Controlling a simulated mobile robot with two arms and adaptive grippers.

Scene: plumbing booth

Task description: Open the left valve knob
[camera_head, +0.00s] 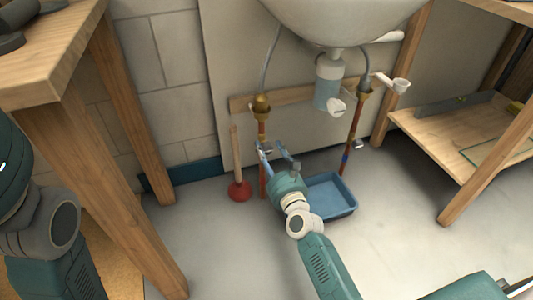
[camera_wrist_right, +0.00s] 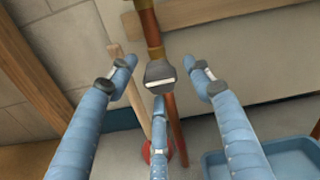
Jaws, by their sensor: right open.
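The left valve knob (camera_wrist_right: 159,75) is a dark grey handle with a pale edge, mounted on the left copper pipe (camera_wrist_right: 149,28). In the head view that pipe (camera_head: 262,128) runs down from a brass fitting (camera_head: 261,106) under the sink, and the knob is mostly hidden among my fingers. My right gripper (camera_head: 270,151) is open in front of the pipe. In the right wrist view its fingers (camera_wrist_right: 161,66) are spread left, right and below the knob, with visible gaps at the sides. I cannot tell whether the lower finger touches it. My left gripper is out of view.
A red plunger (camera_head: 239,191) stands left of the pipe. A blue tray (camera_head: 340,206) lies on the floor to the right. The sink (camera_head: 340,20) and a second pipe (camera_head: 353,130) are above and right. Wooden benches flank both sides; the front floor is clear.

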